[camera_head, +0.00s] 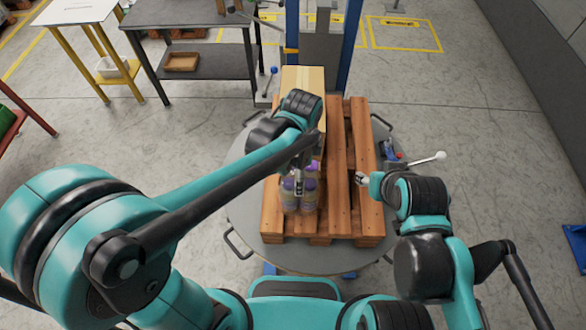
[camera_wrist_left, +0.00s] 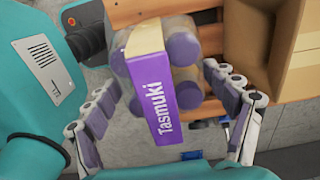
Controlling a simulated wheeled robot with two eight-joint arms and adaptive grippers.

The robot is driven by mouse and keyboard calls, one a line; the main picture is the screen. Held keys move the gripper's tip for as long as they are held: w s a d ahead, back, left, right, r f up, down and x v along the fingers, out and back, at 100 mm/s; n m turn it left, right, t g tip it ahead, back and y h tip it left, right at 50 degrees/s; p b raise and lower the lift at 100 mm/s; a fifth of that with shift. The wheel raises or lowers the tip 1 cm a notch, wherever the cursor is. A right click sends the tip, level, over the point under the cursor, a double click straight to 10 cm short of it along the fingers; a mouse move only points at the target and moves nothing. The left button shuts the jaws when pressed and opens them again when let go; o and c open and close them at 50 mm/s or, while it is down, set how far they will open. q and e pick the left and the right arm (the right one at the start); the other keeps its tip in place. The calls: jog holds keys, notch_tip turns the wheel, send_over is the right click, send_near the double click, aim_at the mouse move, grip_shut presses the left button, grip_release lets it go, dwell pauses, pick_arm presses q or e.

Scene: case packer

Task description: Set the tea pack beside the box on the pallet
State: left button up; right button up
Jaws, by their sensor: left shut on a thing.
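The tea pack (camera_head: 309,194) is a bundle of clear bottles with purple caps. In the left wrist view its purple "Tasmuki" band (camera_wrist_left: 165,95) faces the camera. My left gripper (camera_wrist_left: 165,105) has its fingers on both sides of the pack and is shut on it; in the head view the forearm partly covers the pack. The pack is over the front left part of the wooden pallet (camera_head: 340,215); I cannot tell whether it touches the slats. The cardboard box (camera_head: 302,78) stands at the pallet's back left, partly hidden by my left arm. My right gripper (camera_head: 361,178) is over the pallet's right side, its jaws too small to judge.
The pallet sits on a round grey turntable (camera_head: 245,205) with handles. A lever with a white knob (camera_head: 440,156) stands at right. A blue-framed column (camera_head: 320,45) rises behind the box. The pallet's right slats are bare apart from my right gripper above them.

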pick_arm(q)
notch_tip(320, 180, down, 3)
jog(key=shift+f+b, duration=0.1)
jog(key=shift+b, duration=0.25)
jog(key=o, duration=1.7)
jog(key=shift+o, duration=0.2)
